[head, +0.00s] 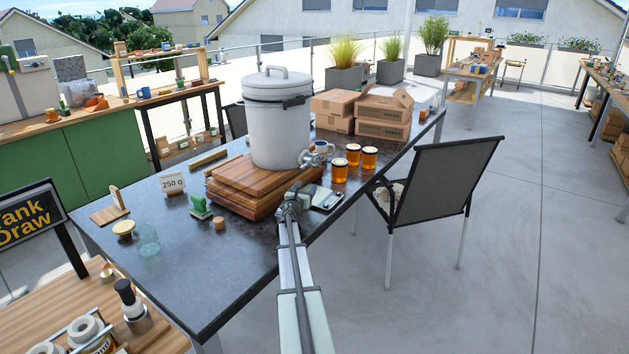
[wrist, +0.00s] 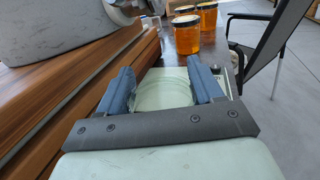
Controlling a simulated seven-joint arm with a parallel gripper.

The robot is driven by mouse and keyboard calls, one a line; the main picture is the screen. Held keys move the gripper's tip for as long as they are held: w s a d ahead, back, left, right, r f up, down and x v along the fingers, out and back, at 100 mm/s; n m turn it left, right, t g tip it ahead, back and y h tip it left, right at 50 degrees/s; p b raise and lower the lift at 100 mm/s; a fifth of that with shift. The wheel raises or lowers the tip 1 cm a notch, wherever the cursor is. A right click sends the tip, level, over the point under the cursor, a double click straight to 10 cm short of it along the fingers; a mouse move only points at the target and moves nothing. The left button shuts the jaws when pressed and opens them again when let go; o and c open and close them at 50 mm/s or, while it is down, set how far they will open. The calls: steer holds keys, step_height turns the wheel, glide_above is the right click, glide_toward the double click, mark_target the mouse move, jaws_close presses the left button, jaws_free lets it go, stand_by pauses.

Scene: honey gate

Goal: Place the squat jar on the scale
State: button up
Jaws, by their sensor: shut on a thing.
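My gripper (head: 299,198) is low over the front edge of the dark table. In the wrist view my gripper (wrist: 161,80) has its two blue fingers on either side of a clear glass squat jar (wrist: 163,94), shut on it. Faint curved rims show through the glass. The scale (head: 328,200) lies on the table beside the gripper, partly hidden by it. In the wrist view the scale's edge (wrist: 231,82) shows beyond the right finger. I cannot tell whether the jar touches the scale. Another clear glass jar (head: 148,241) stands at the table's left.
A white tank (head: 276,122) with a gate (head: 309,158) stands on stacked wooden boards (head: 240,187), close left of the gripper. A chair (head: 440,185) is at the right.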

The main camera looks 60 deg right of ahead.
steer(key=x, duration=1)
steer(key=shift+w, duration=0.15)
steer(key=x, duration=0.4)
steer(key=shift+a+f, duration=0.25)
steer(key=shift+f, duration=0.45)
steer(key=shift+f, duration=0.15)
steer(key=o, duration=1.3)
steer(key=v, duration=1.2)
